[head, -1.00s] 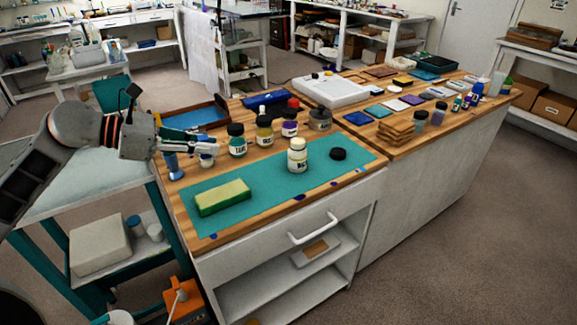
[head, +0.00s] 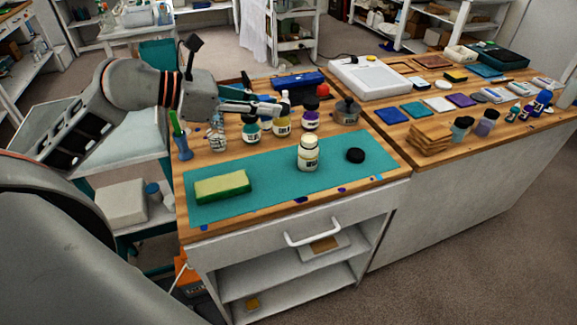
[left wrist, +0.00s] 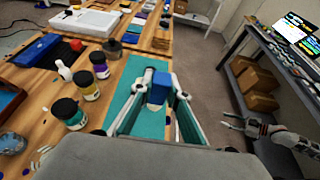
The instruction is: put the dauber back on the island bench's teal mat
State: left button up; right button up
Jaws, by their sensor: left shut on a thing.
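My left gripper (head: 272,107) is above the island bench, over the row of jars behind the teal mat (head: 270,175). In the left wrist view its two fingers (left wrist: 158,92) are shut on a blue block-like piece (left wrist: 159,88), which I take to be the dauber. Its lower part is hidden, and it is hard to make out in the head view. The mat also shows below the fingers in the left wrist view (left wrist: 124,92). My right gripper (left wrist: 228,133) shows at the right of that view, away from the bench, its fingers apart.
On the mat lie a yellow-green sponge (head: 222,187), an open white labelled jar (head: 308,155) and a black lid (head: 355,155). Dark-lidded jars (head: 251,130) stand close behind it. The mat is bare between sponge and white jar.

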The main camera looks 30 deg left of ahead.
pick_arm(q)
notch_tip(320, 180, down, 15)
jog(key=shift+s+r+b, duration=0.1)
jog(key=shift+r+b, duration=0.05)
jog(key=shift+b, duration=0.15)
notch_tip(320, 180, down, 4)
jog(key=shift+f+b, duration=0.25)
jog(key=shift+b, duration=0.05)
jog(key=o, duration=0.9)
